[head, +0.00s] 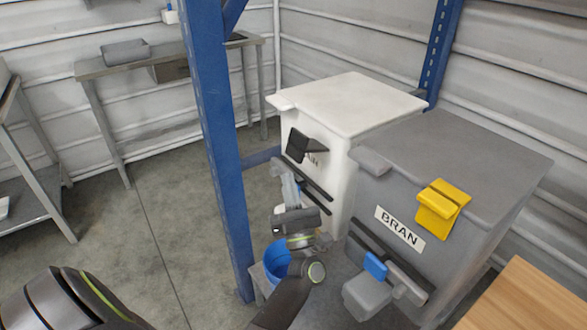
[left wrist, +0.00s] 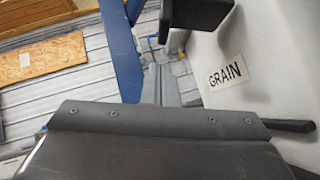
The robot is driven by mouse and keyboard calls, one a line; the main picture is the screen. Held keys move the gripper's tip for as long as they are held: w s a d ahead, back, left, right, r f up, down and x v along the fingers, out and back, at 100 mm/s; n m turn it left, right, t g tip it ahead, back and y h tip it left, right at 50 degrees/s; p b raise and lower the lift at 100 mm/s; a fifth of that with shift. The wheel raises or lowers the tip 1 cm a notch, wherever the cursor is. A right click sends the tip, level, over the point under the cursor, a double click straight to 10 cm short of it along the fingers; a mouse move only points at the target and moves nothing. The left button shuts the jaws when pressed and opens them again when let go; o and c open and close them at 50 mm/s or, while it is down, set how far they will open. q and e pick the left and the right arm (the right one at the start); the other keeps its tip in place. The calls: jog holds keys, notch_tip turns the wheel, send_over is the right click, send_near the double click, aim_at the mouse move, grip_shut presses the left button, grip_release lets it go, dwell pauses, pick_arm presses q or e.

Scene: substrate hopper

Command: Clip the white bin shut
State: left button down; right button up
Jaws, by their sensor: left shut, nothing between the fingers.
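The white bin (head: 320,160) stands beside the blue post with its white lid (head: 345,102) down on top. Its label reads GRAIN (left wrist: 229,74). A black clip (head: 302,146) is on the bin's front, just below the lid edge, and sticks outward, partly covering the label. A dark block at the top of the left wrist view (left wrist: 196,14) looks like the same clip. My left gripper (head: 286,178) is shut and empty, in front of the bin and below the clip, apart from it. My right gripper is not in view.
A grey bin (head: 460,165) labelled BRAN, with a yellow clip (head: 441,207), stands close on the right. The blue post (head: 212,130) rises close to the left of my gripper. A blue bucket (head: 276,261) is below. Open floor lies to the left.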

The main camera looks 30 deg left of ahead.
aim_at(290, 157)
pick_arm(q)
jog(key=shift+w+d+r+p, duration=0.15)
jog(key=shift+w+r+p, duration=0.1)
jog(key=shift+r, duration=0.5)
jog(key=shift+w+d+r+p, duration=0.15)
jog(key=shift+w+r, duration=0.1)
jog(key=shift+r, duration=0.45)
jog(key=shift+h, duration=0.3)
